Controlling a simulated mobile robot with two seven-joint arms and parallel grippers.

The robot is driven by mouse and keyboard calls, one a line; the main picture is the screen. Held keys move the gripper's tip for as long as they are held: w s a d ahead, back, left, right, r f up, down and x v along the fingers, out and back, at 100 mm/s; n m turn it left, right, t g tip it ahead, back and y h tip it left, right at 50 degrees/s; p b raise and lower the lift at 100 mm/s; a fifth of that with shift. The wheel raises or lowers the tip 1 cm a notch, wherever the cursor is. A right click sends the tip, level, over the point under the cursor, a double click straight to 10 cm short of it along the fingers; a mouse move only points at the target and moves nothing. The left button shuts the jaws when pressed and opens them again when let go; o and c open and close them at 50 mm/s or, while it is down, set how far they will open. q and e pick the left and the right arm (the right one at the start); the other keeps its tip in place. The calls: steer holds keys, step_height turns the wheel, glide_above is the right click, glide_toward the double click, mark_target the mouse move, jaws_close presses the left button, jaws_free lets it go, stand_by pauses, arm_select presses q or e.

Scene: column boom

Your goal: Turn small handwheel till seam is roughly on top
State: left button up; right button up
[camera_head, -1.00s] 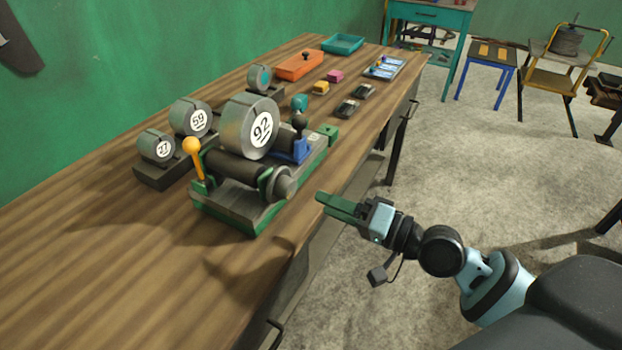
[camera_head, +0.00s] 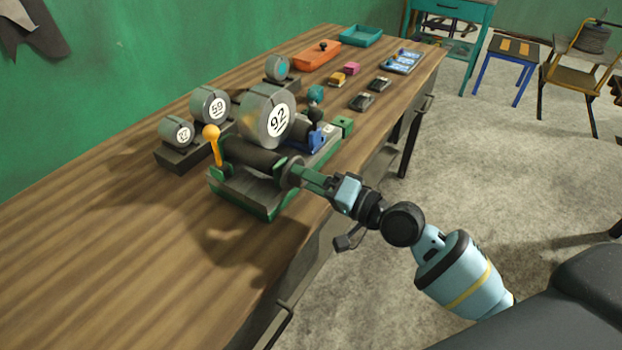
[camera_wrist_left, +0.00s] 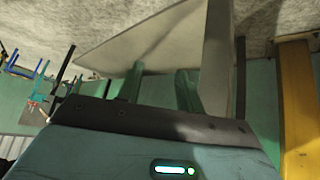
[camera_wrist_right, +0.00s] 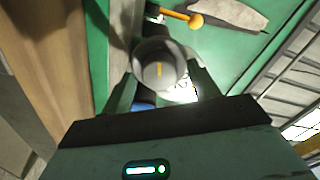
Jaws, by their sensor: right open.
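The small handwheel (camera_head: 291,171) is a dark grey disc at the near end of a black roller on the green-edged stand (camera_head: 248,192). A grey drum marked 92 (camera_head: 267,116) rests on the stand; I cannot make out its seam clearly. My right gripper (camera_head: 303,176) has its fingers at the handwheel. In the right wrist view the handwheel (camera_wrist_right: 158,60) shows a short yellow mark on its face and lies between the open fingers (camera_wrist_right: 160,88); contact is unclear. My left gripper (camera_wrist_left: 158,88) shows only in its own wrist view, open and empty.
An orange-knobbed lever (camera_head: 212,145) stands at the stand's left end. Smaller drums marked 59 (camera_head: 210,105) and 27 (camera_head: 177,131) sit behind it on a dark rack. The near left tabletop (camera_head: 130,250) is clear.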

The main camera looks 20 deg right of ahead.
steer(key=c, duration=1)
steer(key=shift+n+b, duration=0.6)
steer(key=shift+n, duration=3.4)
